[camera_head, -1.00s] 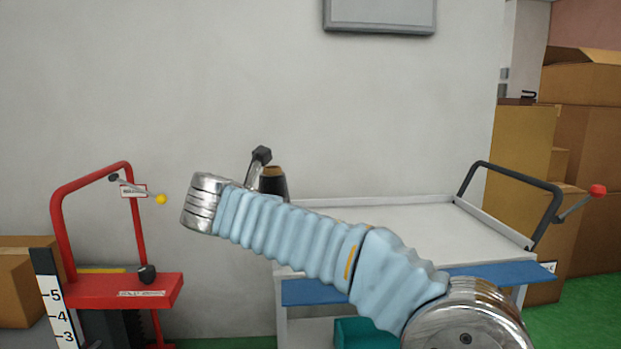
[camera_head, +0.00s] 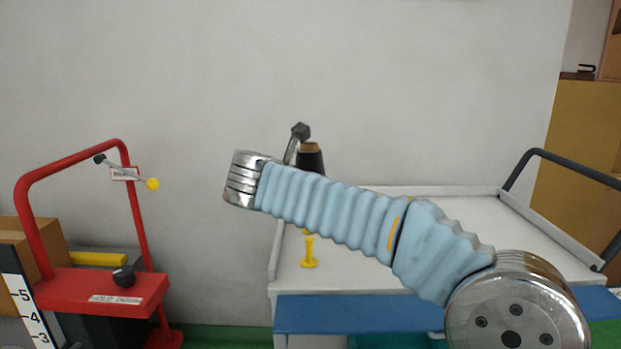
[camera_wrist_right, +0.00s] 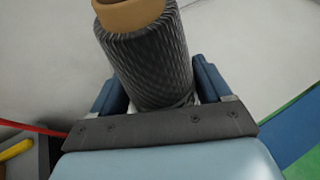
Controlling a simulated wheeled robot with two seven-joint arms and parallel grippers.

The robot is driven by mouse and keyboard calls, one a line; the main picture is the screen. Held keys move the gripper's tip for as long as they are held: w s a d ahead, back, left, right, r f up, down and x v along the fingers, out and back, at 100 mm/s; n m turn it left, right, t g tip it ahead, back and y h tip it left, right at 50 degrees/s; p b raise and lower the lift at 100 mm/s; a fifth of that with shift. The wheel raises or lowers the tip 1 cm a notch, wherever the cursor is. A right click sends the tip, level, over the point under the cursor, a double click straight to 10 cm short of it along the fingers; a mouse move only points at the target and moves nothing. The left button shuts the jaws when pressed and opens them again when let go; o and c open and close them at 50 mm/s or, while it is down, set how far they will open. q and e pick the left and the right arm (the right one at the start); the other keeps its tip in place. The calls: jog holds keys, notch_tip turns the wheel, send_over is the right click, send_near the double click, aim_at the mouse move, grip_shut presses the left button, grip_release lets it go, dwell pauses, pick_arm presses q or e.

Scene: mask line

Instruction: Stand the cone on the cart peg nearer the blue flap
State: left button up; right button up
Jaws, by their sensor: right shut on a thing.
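The cone (camera_head: 311,158) is dark and ribbed with a tan top. In the head view its upper part shows above my right forearm, and its lower part is hidden. In the right wrist view, the cone (camera_wrist_right: 148,68) sits between the blue-black fingers of my right gripper (camera_wrist_right: 157,88), which is shut on it. The cart (camera_head: 290,285) has a pale top. One yellow peg (camera_head: 309,254) stands near its front left, by the blue flap (camera_head: 350,315) along the front edge. A bit of yellow behind it is mostly covered by my arm. My left gripper is not in view.
A red-framed trolley (camera_head: 100,288) with a yellow-knobbed lever (camera_head: 152,184) stands at left, apart from the cart. A black push handle (camera_head: 575,165) rises at the cart's right. Cardboard boxes stand at both sides. A plain wall is behind.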

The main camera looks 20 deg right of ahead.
aim_at(309, 239)
notch_tip(309, 239, down, 2)
jog(key=shift+f+b, duration=0.15)
jog(key=shift+b, duration=0.35)
notch_tip(309, 239, down, 2)
jog(key=b, duration=0.3)
jog(key=shift+f, duration=0.25)
notch_tip(309, 239, down, 2)
jog(key=shift+f+b, duration=0.1)
jog(key=shift+b, duration=1.15)
jog(key=shift+f+b, duration=0.65)
jog(key=shift+f, duration=0.6)
jog(key=shift+f, duration=0.5)
jog(key=o, duration=1.2)
jog(key=shift+s, duration=0.1)
